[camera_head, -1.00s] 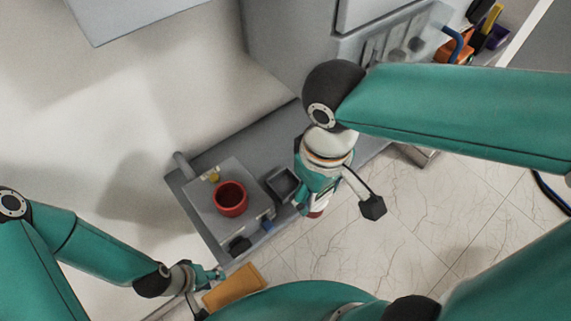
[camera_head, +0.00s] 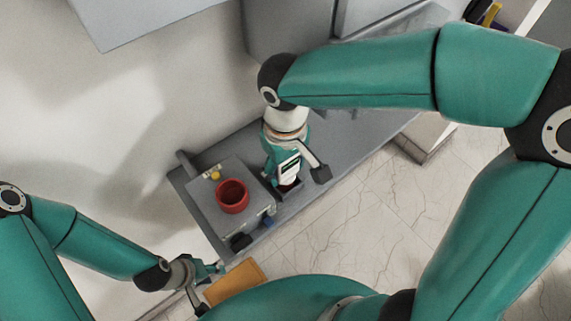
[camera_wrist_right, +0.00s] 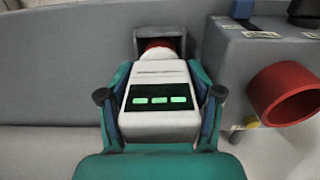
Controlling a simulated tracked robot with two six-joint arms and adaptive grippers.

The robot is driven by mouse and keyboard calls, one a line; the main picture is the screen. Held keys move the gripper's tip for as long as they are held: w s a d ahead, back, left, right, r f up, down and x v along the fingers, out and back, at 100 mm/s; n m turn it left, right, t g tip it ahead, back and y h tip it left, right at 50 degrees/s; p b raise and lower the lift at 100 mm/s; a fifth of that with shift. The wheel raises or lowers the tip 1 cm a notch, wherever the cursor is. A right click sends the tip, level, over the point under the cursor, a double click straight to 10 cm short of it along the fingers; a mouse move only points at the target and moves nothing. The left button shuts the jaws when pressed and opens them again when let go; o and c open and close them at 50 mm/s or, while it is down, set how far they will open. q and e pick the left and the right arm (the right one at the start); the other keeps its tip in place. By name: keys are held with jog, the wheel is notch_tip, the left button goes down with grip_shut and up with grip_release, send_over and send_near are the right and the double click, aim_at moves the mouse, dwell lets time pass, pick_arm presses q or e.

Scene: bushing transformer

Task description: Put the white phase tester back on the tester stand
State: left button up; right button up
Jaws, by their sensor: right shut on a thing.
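The white phase tester (camera_wrist_right: 160,100), with a dark screen showing green bars and a red end, is between the fingers of my right gripper (camera_wrist_right: 160,98), which is shut on it. In the head view the tester (camera_head: 289,169) points down over the bench beside the grey box. The tester stand (camera_wrist_right: 141,42), a small dark open holder, is directly beyond the red end in the right wrist view. I cannot tell whether the end is inside it. My left gripper (camera_head: 208,285) is open and empty, low at the left.
The grey box (camera_head: 207,207) with a red ring (camera_head: 232,196) stands left of the tester, close to it. An orange-brown block (camera_head: 236,282) is near my left gripper. A grey cabinet (camera_head: 290,30) rises behind. The bench (camera_head: 345,150) is clear to the right.

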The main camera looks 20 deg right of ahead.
jog(key=o, duration=1.1)
jog(key=shift+r, duration=0.1)
jog(key=shift+r, duration=3.7)
jog(key=shift+p, duration=0.3)
